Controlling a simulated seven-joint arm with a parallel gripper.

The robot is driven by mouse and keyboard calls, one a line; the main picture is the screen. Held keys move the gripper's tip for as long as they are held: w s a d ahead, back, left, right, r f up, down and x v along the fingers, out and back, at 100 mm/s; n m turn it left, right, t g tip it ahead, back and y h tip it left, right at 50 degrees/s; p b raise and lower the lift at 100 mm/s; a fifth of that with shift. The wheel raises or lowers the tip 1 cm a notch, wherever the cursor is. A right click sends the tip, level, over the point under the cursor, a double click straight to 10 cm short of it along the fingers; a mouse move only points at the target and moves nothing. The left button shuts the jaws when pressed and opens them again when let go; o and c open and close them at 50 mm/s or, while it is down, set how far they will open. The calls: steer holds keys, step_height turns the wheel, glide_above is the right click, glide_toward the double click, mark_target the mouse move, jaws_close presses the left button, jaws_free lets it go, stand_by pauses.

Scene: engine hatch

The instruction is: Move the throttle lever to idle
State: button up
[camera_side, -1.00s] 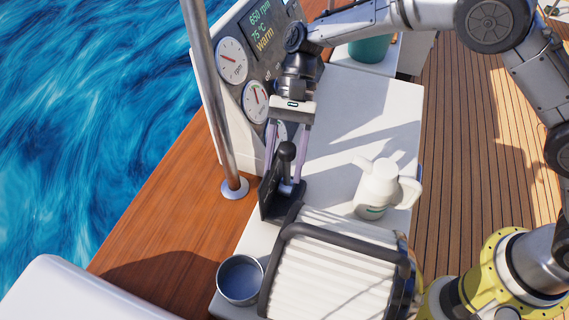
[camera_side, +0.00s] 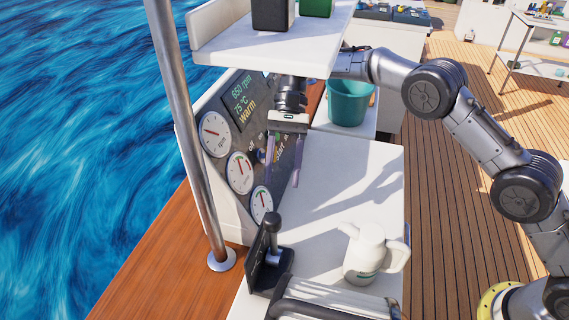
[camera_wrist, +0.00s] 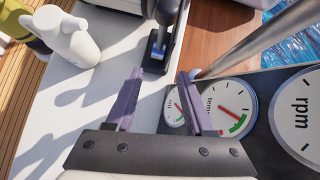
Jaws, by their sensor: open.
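The throttle lever (camera_side: 270,232) is black with a rounded knob on top. It stands on a dark base (camera_side: 268,274) at the front of the white counter, beside the steel post. It also shows at the top of the wrist view (camera_wrist: 164,22). My gripper (camera_side: 282,180) is open and empty. It hangs above the counter in front of the gauge panel, higher than the lever and farther back, and does not touch it. In the wrist view its two purple fingers (camera_wrist: 158,98) are apart, with the lever beyond them.
The gauge panel (camera_side: 240,112) reads 650 rpm, 75 °C, warm. A steel post (camera_side: 187,130) stands left of the lever. A white jug (camera_side: 369,250) is on the counter to the right. A white shelf (camera_side: 270,46) overhangs my wrist. A green bucket (camera_side: 348,104) is behind.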

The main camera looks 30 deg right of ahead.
steer(key=shift+w+d, duration=0.7)
steer(key=shift+w, duration=0.2)
steer(key=s+d+r+n+t+h, duration=0.1)
steer(key=s+d+r+n+h, duration=0.15)
steer(key=s+d, duration=0.45)
steer(key=s+d+r+n+t+h, duration=0.1)
steer(key=s+d+r+n+h, duration=0.15)
steer(key=s+d, duration=0.5)
steer(key=s+d+r+n+t, duration=0.1)
steer(key=s+d+t, duration=0.3)
steer(key=s, duration=0.4)
steer(key=s+d+r+n+t, duration=0.1)
steer(key=s+d+r+t, duration=0.3)
steer(key=s, duration=0.5)
steer(key=shift+s+d+r+t, duration=0.2)
steer(key=shift+d+t, duration=0.3)
steer(key=shift+t, duration=0.6)
stand_by(0.4)
